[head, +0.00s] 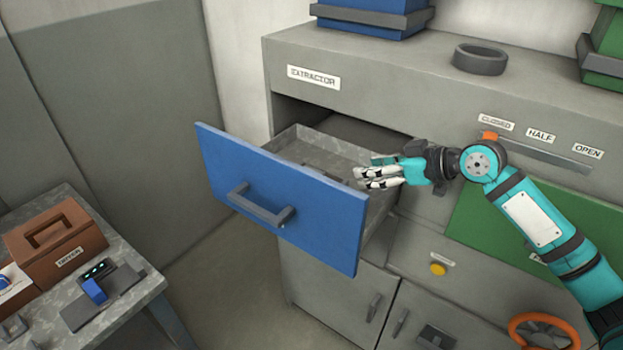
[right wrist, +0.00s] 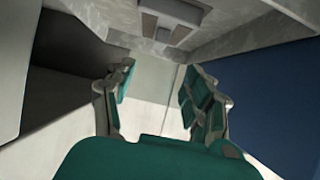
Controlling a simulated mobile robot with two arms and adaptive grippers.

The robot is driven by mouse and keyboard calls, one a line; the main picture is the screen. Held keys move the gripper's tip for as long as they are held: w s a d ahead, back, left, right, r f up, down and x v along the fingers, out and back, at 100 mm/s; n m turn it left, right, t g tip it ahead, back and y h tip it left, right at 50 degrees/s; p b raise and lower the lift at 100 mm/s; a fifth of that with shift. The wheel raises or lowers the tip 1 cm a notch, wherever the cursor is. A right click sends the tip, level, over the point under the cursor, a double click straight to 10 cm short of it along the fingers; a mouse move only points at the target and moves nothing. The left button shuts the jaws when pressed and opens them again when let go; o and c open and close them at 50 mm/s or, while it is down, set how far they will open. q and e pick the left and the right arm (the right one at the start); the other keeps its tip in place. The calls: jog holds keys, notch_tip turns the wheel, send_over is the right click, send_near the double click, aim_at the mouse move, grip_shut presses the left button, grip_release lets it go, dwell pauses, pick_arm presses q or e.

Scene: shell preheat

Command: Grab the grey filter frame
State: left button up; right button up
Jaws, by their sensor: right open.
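A blue-fronted drawer (head: 280,195) stands pulled out of the extractor cabinet. Inside the grey drawer, in the right wrist view, a small grey frame-like piece with brownish parts (right wrist: 168,22) lies near the top edge; it looks like the filter frame, but I see only part of it. In the head view, a small dark piece beside my fingers is mostly hidden. My right gripper (head: 372,172) reaches over the drawer's right side. In the right wrist view its fingers (right wrist: 163,88) are apart with nothing between them, and the piece is beyond them. My left gripper is not in view.
A dark ring (head: 480,59) and blue and green boxes stand on the cabinet top. An orange slider (head: 489,136) sits by the CLOSED label. An orange handwheel (head: 540,330) is at lower right. A side table (head: 130,315) with a brown box (head: 58,243) is at left.

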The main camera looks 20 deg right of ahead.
jog(key=p, duration=0.2)
send_near(318, 171)
jog(key=p+x, duration=0.1)
jog(key=x, duration=0.3)
jog(key=shift+s+a+f, duration=0.1)
jog(key=shift+s+a, duration=0.1)
jog(key=shift+w+a, duration=0.15)
jog(key=p+x, duration=0.2)
jog(key=x, duration=0.2)
jog(key=shift+w+a, duration=0.2)
jog(key=shift+w, duration=0.1)
jog(key=shift+w+a+f, duration=0.1)
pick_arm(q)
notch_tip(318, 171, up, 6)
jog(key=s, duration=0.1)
pick_arm(e)
grip_shut()
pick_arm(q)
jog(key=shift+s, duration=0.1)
